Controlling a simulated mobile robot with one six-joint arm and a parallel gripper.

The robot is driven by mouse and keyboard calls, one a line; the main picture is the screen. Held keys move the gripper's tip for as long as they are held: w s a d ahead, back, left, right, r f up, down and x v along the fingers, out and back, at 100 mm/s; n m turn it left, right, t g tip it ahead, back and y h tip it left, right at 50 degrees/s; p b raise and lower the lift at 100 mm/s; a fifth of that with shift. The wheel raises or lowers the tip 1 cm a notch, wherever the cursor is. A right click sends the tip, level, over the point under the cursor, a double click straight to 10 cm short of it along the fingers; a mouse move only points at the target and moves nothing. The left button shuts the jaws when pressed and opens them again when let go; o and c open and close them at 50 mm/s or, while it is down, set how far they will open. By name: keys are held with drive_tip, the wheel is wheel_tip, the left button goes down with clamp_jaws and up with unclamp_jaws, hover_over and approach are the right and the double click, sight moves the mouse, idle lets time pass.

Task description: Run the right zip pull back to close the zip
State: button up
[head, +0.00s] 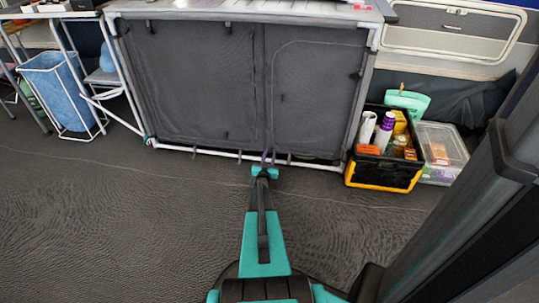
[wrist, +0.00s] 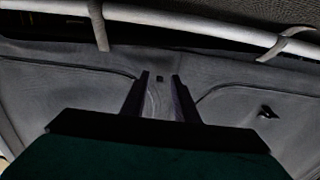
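The grey fabric cupboard front (head: 195,80) has a left panel and a right panel (head: 318,95). A pale curved zip line (head: 290,43) edges the right panel's top left corner. A small dark tab (head: 282,97) sits on that panel; I cannot tell whether it is the right zip pull. My gripper (head: 268,157) is low at the cupboard's middle, by the bottom rail. In the wrist view its two dark fingers (wrist: 161,76) stand apart, with a small dark square (wrist: 160,79) seen between their tips, contact unclear. A dark tab (wrist: 267,112) lies on the fabric at right.
The white bottom rail (head: 210,153) runs across the cupboard's foot; a pale bar with straps (wrist: 200,34) crosses the wrist view. A black and yellow crate (head: 384,178) and a clear box (head: 440,150) stand at right, a blue bin (head: 60,92) at left. The floor in front is clear.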

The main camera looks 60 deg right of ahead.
drive_tip(key=p+v, duration=0.3)
drive_tip(key=v, duration=1)
drive_tip(key=shift+w+a, duration=0.1)
drive_tip(key=shift+w, duration=0.05)
